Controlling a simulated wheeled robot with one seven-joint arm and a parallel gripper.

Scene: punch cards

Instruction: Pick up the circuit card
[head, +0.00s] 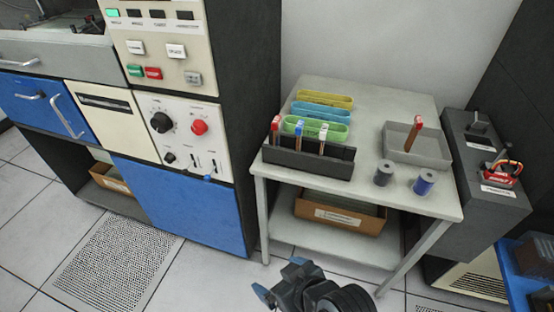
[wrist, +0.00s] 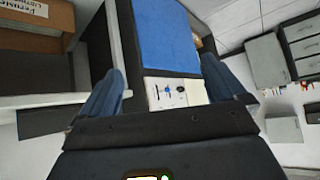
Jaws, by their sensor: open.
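I cannot tell for sure which thing is the circuit card. A thin upright brown piece with a red top (head: 415,135) stands in a grey tray (head: 387,153) at the table's right. Several thin upright pieces, with red (head: 275,130), blue (head: 298,135) and white (head: 323,138) tops, stand in a black rack (head: 285,158) at the table's front left. My gripper (head: 280,278) is open, low in front of the table and apart from all of these. Its two blue fingers spread apart in the wrist view (wrist: 162,65), with nothing held between them.
Yellow (head: 325,99), blue (head: 320,110) and green (head: 316,128) trays lie behind the rack. A grey spool (head: 383,173) and a blue spool (head: 424,183) stand at the table's front right. A cardboard box (head: 340,216) sits on the lower shelf. A console (head: 180,205) stands left.

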